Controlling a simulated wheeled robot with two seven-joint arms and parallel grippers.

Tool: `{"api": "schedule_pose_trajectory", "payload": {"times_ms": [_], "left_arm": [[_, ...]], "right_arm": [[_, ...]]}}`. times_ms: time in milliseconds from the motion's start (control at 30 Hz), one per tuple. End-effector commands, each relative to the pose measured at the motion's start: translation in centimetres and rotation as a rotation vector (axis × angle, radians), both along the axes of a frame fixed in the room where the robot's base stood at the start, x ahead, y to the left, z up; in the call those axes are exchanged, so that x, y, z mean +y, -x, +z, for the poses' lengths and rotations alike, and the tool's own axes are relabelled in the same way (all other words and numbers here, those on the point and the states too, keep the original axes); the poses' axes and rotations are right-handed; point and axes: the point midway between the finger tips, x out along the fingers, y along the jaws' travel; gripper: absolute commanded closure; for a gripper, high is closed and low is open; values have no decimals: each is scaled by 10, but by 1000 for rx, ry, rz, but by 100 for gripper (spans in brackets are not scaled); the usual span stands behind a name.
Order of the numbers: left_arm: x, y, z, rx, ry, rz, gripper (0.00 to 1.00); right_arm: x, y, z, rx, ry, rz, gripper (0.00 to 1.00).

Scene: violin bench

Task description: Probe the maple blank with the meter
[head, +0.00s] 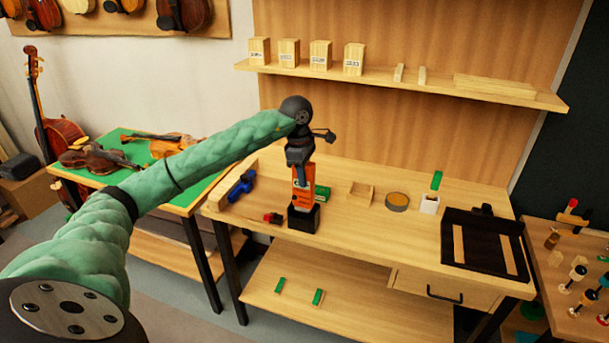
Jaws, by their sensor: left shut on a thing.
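My left gripper (301,168) points down over the workbench and is shut on the top of an orange meter (303,190). The meter is upright, and its lower end is in or right behind a black holder (304,219) near the bench's front edge; I cannot tell whether it touches the holder's bottom. Several pale wood blocks with white labels stand on the wall shelf, one of them at its left end (259,51). The labels are too small to read, so I cannot tell which block is maple. My right gripper is not in view.
On the workbench (345,222) are a blue tool (241,186), a small red item (273,218), a wooden box (361,193), a round tin (397,202), a white cup (429,204) and a black tray (482,242). The bench's front middle is clear.

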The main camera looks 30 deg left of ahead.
Motion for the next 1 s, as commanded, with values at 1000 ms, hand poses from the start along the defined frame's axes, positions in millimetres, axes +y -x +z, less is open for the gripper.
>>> {"api": "schedule_pose_trajectory", "payload": {"times_ms": [1000], "left_arm": [[0,0,-1,0,0,0,100]], "right_arm": [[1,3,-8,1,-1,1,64]]}}
